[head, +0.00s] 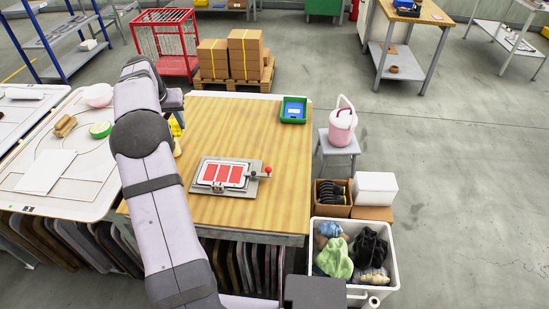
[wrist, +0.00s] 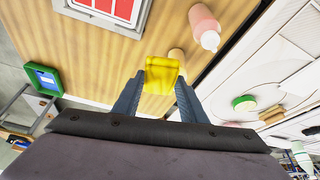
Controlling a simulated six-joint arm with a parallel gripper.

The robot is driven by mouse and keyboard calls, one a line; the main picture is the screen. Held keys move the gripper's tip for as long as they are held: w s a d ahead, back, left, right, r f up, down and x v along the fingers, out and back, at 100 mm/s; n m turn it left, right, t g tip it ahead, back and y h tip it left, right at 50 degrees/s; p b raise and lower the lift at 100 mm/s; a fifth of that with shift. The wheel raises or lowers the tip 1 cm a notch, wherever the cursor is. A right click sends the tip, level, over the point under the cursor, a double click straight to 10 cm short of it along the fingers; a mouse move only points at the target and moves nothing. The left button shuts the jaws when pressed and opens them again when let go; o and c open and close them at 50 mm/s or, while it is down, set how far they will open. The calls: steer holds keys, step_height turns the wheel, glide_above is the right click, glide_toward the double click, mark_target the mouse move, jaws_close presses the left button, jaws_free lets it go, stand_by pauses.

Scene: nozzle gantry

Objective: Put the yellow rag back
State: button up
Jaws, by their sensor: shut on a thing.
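The yellow rag (wrist: 162,73) is a bunched, folded bundle between my gripper's two fingertips (wrist: 160,80) in the wrist view. My gripper is shut on it, over the wooden table. In the head view a piece of yellow (head: 176,129) shows just right of my arm at the table's left side; my arm hides most of my gripper and the rag there. Whether the rag touches the tabletop cannot be told. A white bin (head: 392,262) at the lower right holds green, blue, black and brownish cloths, well away from my gripper.
On the wooden table (head: 270,140) sit a fixture with red panels (head: 223,176) and a green tray (head: 293,110) with blue inside. A pink bottle (wrist: 204,24) stands near the rag. A white bench (head: 85,170) adjoins at left.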

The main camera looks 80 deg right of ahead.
steer(key=s+d+f+m+g+b, duration=0.1)
steer(key=s+d+f+m, duration=0.15)
steer(key=s, duration=0.85)
steer(key=s+d+f+m+g, duration=0.1)
steer(key=s+d+m, duration=0.15)
steer(key=s, duration=0.85)
steer(key=s+d+f+m+g+b, duration=0.15)
steer(key=s+d, duration=0.25)
steer(key=s, duration=0.8)
steer(key=shift+m+t, duration=0.25)
steer(key=shift+t, duration=0.1)
steer(key=shift+w+a+f+p, duration=0.15)
steer(key=shift+f+p, duration=0.85)
steer(key=shift+f, duration=1.7)
steer(key=shift+w+a+f+p, duration=0.1)
steer(key=shift+f+p, duration=0.9)
steer(key=shift+f, duration=1.65)
steer(key=shift+f, duration=0.15)
steer(key=o, duration=0.9)
steer(key=shift+o, duration=0.2)
